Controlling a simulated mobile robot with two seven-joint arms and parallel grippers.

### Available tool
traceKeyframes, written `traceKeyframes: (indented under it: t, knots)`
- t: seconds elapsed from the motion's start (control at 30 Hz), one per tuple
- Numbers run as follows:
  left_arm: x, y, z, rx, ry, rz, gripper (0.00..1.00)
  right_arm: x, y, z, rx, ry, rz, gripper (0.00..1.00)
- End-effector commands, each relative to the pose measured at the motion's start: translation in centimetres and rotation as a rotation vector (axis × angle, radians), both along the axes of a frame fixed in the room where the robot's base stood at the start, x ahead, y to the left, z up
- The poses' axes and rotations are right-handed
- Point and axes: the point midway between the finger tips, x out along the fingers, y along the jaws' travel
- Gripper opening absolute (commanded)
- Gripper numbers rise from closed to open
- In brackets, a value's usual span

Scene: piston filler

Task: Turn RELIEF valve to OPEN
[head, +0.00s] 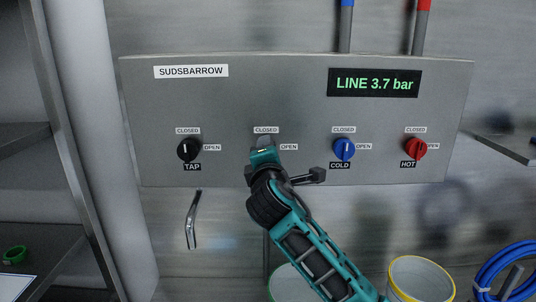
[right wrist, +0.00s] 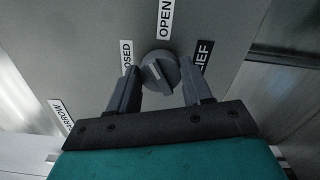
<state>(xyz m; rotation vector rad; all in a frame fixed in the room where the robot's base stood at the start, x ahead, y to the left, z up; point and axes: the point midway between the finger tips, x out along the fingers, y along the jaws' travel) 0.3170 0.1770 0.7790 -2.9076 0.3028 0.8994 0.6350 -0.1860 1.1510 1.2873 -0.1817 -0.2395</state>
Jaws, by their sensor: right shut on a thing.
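The RELIEF valve's grey knob (right wrist: 160,73) is in the right wrist view, between its CLOSED label (right wrist: 127,58), OPEN label (right wrist: 165,20) and RELIEF label (right wrist: 202,55). A pale pointer mark on the knob seems to lie toward the CLOSED side, but its exact angle is hard to tell. My right gripper (right wrist: 159,85) is shut on the knob, one finger on each side. In the head view my right gripper (head: 264,150) covers most of the knob and the RELIEF label. My left gripper is not in view.
The grey panel (head: 300,110) also carries a black TAP knob (head: 189,149), a blue COLD knob (head: 343,150) and a red HOT knob (head: 415,148). A display (head: 375,83) reads LINE 3.7 bar. A spout (head: 193,220) hangs below. A yellow-rimmed bucket (head: 420,280) stands lower right.

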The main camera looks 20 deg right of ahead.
Motion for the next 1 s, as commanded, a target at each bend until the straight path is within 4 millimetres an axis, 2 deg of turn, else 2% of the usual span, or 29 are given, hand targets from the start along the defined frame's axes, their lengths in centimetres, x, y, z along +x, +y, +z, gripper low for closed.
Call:
traceKeyframes:
  t: [0.5, 1.0]
  knots:
    - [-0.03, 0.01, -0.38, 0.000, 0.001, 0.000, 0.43, -0.02, 0.07, -0.30, 0.403, -0.113, 0.000, 0.19]
    - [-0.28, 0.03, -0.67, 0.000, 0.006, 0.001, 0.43, 0.00, 0.10, -0.30, 0.531, -0.150, 0.002, 0.19]
